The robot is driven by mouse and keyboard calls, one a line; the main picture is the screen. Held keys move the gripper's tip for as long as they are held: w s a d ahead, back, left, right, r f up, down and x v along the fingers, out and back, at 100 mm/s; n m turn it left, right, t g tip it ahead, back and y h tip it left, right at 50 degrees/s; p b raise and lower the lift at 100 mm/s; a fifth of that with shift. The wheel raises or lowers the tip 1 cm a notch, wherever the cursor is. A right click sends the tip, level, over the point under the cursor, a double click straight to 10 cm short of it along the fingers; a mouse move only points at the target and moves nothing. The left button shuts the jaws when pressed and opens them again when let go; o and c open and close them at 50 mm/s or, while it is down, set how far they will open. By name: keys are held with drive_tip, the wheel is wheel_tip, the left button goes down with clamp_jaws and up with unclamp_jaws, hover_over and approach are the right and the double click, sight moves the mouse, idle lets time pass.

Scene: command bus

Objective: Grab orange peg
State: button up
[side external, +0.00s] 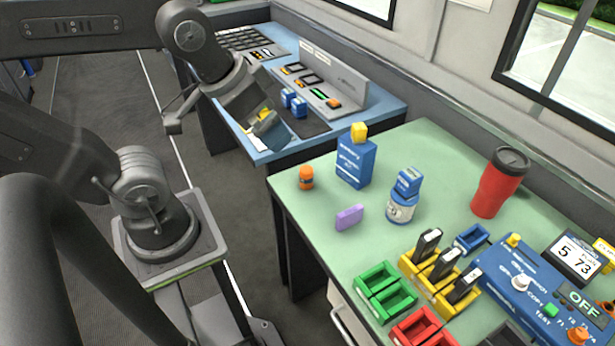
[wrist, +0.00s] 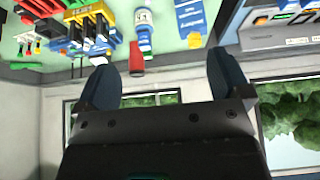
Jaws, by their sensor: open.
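My gripper (side external: 265,128) hangs in the air to the left of and above the peg, in front of the blue desk in the picture, clear of the green table. In the wrist view my gripper (wrist: 163,72) has its two fingers wide apart, with nothing held between them.
A blue box (side external: 355,165) topped by a yellow block (side external: 359,132) stands right of the peg. Green trays (side external: 385,292) lie toward the front.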

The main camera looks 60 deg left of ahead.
idle(0.3)
drive_tip(key=c, duration=0.5)
drive_tip(key=n+g, duration=0.6)
drive_tip(key=n, duration=1.3)
hover_over(306, 169)
wheel_tip(306, 169, down, 15)
drive_tip(key=f, duration=0.5)
drive_tip(key=d+f, duration=0.1)
drive_tip(key=f, duration=0.2)
drive_tip(key=shift+s+f, duration=0.25)
drive_tip(key=shift+s, duration=0.15)
drive_tip(key=shift+w+a+f, duration=0.15)
drive_tip(key=shift+f, duration=0.75)
drive_tip(key=shift+w+a+f, duration=0.1)
drive_tip(key=shift+f, duration=0.75)
drive_tip(key=shift+w+a+f, duration=0.15)
drive_tip(key=shift+f, duration=0.75)
